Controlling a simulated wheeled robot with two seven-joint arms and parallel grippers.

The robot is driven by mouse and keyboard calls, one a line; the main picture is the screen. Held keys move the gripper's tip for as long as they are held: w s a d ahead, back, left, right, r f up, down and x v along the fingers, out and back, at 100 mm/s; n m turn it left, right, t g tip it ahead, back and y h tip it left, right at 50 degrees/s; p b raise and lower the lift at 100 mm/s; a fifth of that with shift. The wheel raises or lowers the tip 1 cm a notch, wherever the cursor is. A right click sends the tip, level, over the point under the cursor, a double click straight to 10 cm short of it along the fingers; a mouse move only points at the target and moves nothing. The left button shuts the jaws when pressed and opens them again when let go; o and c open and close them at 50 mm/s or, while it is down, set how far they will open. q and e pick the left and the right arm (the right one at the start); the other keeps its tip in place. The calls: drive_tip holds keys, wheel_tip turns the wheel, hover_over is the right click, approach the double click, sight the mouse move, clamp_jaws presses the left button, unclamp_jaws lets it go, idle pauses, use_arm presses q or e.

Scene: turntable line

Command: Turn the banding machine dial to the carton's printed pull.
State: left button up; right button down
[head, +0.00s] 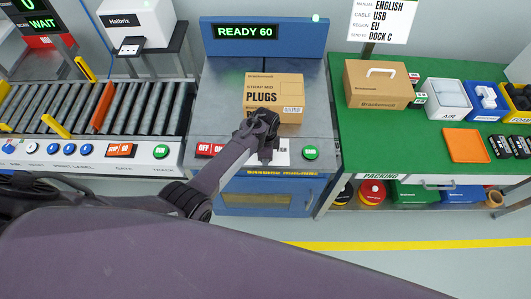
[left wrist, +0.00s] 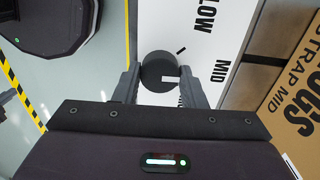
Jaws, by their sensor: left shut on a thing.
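The carton (head: 262,112), printed "STRAP MID PLUGS", sits on the banding machine (head: 228,92), whose screen (head: 246,32) reads "READY 60". My left gripper (head: 264,140) is over the machine's front panel, in front of the carton. In the left wrist view, its fingers are shut on the round dark dial (left wrist: 155,66), one on each side. The dial has a white mark on its face, and a black tick lies beside it on the white plate (left wrist: 205,35). "LOW" and "MID" are readable; a further label is mostly hidden by a finger. My right gripper is not in view.
A roller conveyor (head: 150,105) is at left. A green packing table (head: 350,125) at right holds a handled box (head: 378,84) and several bins.

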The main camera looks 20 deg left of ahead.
use_arm(q)
drive_tip(key=o, duration=1)
drive_tip(key=shift+r, duration=0.1)
wheel_tip(320, 180, up, 8)
drive_tip(key=shift+f, duration=0.2)
